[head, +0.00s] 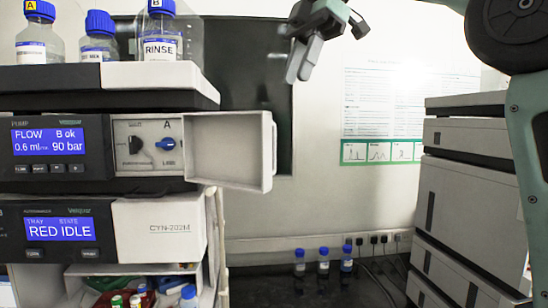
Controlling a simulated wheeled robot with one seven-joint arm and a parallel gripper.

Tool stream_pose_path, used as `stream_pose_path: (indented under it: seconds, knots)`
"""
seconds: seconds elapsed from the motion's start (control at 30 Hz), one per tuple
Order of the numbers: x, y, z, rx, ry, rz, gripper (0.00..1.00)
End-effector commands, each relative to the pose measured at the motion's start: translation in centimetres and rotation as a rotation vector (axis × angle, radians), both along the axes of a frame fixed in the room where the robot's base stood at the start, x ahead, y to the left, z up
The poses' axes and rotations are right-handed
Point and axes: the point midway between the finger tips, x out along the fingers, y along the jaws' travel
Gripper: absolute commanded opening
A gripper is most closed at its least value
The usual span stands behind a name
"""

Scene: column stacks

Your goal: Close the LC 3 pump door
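The pump module (52,145) with a blue screen reading FLOW 0.6 and 90 bar is at the left. I see no LC 3 label. My gripper (297,75) hangs at the top middle, pointing down, above and to the right of the door and apart from it. Its two fingers overlap in this view, so their opening is unclear.
Blue-capped bottles (160,38) stand on top of the stack. The autosampler (55,229) is below the pump, above a cluttered open bay. Small capped bottles (323,263) stand on the dark bench. Another stack (465,195) is at the right.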

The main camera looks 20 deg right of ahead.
Motion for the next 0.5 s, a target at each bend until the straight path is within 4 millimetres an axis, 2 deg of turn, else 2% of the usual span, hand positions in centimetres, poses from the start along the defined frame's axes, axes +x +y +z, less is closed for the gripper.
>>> stream_pose_path:
  seconds: [0.03, 0.5]
  knots:
    - [0.0, 0.3, -1.3, 0.000, -0.001, 0.002, 0.28]
    - [-0.2, 3.1, -7.5, -0.001, 0.003, -0.001, 0.28]
